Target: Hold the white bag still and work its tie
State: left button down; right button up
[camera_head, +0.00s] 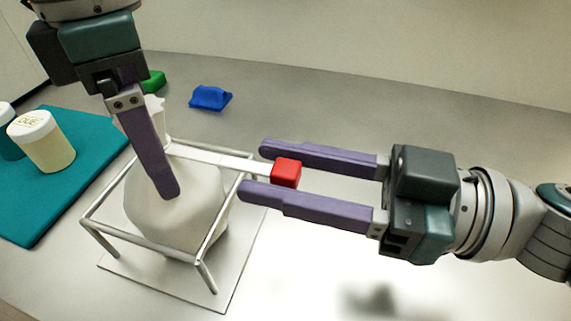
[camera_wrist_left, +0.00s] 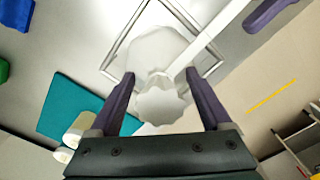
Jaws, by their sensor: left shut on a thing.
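The white bag (camera_head: 165,218) stands upright inside a metal wire frame (camera_head: 93,236). My left gripper (camera_head: 168,190) is shut on the bag; in the left wrist view its fingers stand on either side of the gathered top (camera_wrist_left: 160,103). In the head view one left finger hides part of the bag. A white strip, the tie (camera_head: 225,162), runs from the bag's neck to the right and ends in a red block (camera_head: 286,172). My right gripper (camera_head: 250,170) has its fingers apart on both sides of the red block; I cannot tell whether they press it.
A teal mat (camera_head: 85,150) with pale lidded jars (camera_head: 45,145) lies at the left. A blue piece (camera_head: 210,98) and a green piece (camera_head: 154,82) lie behind the bag. The counter in front of my right arm looks clear.

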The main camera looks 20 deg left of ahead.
jog(key=shift+f, duration=0.1)
grip_shut()
dwell(1.0)
